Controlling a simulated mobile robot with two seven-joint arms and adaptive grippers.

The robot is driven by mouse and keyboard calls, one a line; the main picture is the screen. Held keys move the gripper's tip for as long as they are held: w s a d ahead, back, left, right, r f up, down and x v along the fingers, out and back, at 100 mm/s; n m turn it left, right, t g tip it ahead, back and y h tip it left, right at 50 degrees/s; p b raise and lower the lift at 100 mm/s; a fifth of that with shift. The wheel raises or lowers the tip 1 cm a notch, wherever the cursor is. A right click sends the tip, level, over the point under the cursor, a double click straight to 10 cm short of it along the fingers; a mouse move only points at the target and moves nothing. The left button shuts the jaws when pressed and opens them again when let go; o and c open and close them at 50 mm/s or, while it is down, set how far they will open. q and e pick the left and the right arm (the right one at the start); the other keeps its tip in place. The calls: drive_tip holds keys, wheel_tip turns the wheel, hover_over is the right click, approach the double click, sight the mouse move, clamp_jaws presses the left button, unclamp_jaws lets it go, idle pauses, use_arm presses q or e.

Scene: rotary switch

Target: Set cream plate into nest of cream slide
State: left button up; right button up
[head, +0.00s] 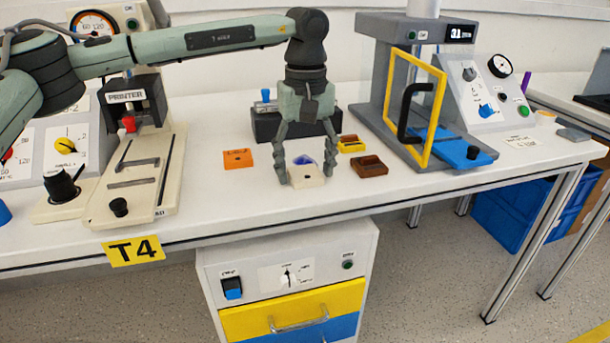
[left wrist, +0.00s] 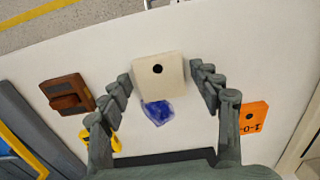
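The cream plate (head: 307,178), a square with a small dark hole, lies on the white table. It also shows in the left wrist view (left wrist: 158,78). My left gripper (head: 305,175) points down over it with its fingers spread, one on each side. In the left wrist view a small gap shows between the plate and each finger. The cream slide (head: 98,207), long with dark grooves and a black knob, lies under the printer at the left. I cannot clearly make out its nest. My right gripper is not in view.
A blue piece (left wrist: 157,112) lies right behind the plate. An orange plate (head: 238,159), a yellow piece (head: 351,144) and a brown block (head: 369,166) lie nearby. A grey press with a yellow frame (head: 437,110) stands right. The table's front edge is close.

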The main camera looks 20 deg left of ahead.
use_arm(q)
drive_tip(key=c, duration=0.8)
drive_tip(key=shift+r, duration=0.1)
drive_tip(key=shift+c, duration=0.2)
